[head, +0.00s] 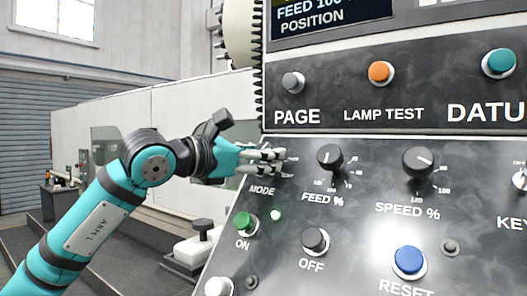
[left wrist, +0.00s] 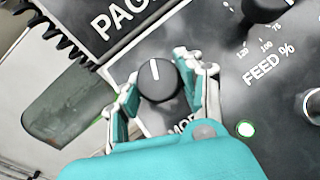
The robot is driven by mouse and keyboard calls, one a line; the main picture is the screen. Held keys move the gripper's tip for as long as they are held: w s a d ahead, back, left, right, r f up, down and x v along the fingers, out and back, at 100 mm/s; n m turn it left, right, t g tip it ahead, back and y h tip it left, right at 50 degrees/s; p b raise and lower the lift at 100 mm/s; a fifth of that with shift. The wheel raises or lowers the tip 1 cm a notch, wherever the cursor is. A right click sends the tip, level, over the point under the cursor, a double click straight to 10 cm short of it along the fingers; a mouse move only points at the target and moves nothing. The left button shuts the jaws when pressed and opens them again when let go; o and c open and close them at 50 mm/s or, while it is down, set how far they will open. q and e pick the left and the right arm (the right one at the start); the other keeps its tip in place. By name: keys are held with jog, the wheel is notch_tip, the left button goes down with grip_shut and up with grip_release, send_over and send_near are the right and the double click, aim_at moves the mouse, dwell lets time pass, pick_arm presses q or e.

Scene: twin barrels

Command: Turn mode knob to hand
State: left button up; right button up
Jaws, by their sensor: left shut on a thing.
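My left gripper (head: 264,160) reaches in from the left to the sloping panel, above the MODE label. In the left wrist view the black mode knob (left wrist: 160,82) sits between the two fingers (left wrist: 162,88), and the gripper is shut on it. The knob's white mark points up in that view. The fingers cover the knob in the head view and hide most of its position labels. The MODE label is partly covered in the left wrist view. My right gripper is not in view.
The feed knob (head: 329,157) and speed knob (head: 418,163) are to the right. Below are the green ON button (head: 245,223), a lit green lamp (head: 275,215), the OFF button (head: 315,240) and the blue RESET button (head: 408,260). The upper panel (head: 335,98) is close above.

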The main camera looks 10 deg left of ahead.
pick_arm(q)
jog(key=m+g+p, duration=0.1)
jog(key=m+g+h+p, duration=0.1)
jog(key=m, duration=0.1)
jog(key=m+g+h+p, duration=0.1)
jog(key=m+p, duration=0.1)
jog(key=shift+a+r, duration=0.1)
jog(key=shift+r, duration=0.25)
jog(key=shift+f+m+g+p, duration=0.15)
jog(key=shift+m+g+p, duration=1.1)
jog(key=shift+m, duration=0.65)
jog(key=shift+f, duration=0.1)
jog(key=o, duration=1.2)
jog(key=v, duration=1.2)
jog(key=shift+f, duration=0.1)
jog(key=shift+w, duration=0.1)
